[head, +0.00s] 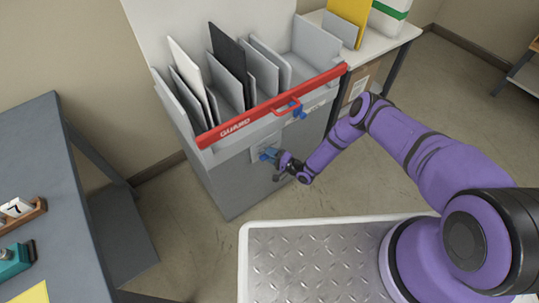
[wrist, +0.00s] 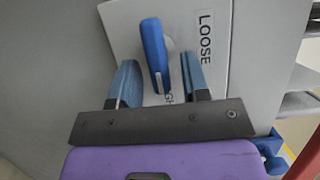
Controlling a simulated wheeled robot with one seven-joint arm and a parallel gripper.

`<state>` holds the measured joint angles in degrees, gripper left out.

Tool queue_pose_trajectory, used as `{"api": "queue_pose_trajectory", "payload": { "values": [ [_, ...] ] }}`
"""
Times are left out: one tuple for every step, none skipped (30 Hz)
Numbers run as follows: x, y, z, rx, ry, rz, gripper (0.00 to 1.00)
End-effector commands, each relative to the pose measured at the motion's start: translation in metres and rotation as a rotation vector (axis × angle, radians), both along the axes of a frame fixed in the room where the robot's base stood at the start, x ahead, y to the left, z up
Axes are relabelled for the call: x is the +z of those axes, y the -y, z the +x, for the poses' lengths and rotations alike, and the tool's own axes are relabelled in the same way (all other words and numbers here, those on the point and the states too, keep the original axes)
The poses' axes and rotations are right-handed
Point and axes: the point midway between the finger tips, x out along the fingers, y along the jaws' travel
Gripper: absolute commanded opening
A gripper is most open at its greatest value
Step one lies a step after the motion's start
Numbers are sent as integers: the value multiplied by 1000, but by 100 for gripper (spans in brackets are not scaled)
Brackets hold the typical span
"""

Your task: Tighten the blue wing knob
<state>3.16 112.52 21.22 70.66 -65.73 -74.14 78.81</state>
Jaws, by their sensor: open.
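The blue wing knob (wrist: 154,52) stands on a pale plate (wrist: 122,22) in the wrist view. A label beside it reads LOOSE (wrist: 205,38); another, mostly hidden, shows "GH" near the right finger. My gripper (wrist: 160,68) is open, with one blue-grey finger on each side of the knob's near end. Gaps show between the knob and both fingers.
A red guard bar (head: 250,118) marked GUARD crosses the cabinet above my gripper, with another blue knob (head: 300,113) near its handle. Upright panels (head: 228,60) stand in slots behind it. A grey table (head: 50,170) is at left, a white bench (head: 385,40) at back right.

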Motion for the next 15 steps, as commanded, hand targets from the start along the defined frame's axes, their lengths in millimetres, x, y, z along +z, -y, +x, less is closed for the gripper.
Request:
{"api": "queue_pose_trajectory", "payload": {
  "values": [
    [0, 6, -3, -1, -2, -1, 43],
    [0, 9, -5, -1, -2, -1, 43],
    [-1, 15, -9, -1, -3, -2, 43],
    [-1, 19, -12, -1, -3, -1, 43],
    [0, 24, -15, -1, -4, 0, 43],
    [-1, 30, -19, -2, -3, -1, 43],
    [-1, 35, -23, -2, -4, -1, 43],
    [-1, 40, -26, -2, -4, -1, 43],
    [-1, 47, -30, -3, -4, 0, 43],
    [-1, 51, -33, -2, -4, 0, 43],
    [-1, 55, -36, -1, -4, 0, 43],
    [-1, 61, -40, -1, -4, -1, 43],
    [-1, 65, -42, -2, -4, -1, 43],
    [-1, 68, -45, -2, -3, -1, 43],
    [-1, 73, -47, -2, -3, -1, 43]
  ]
}}
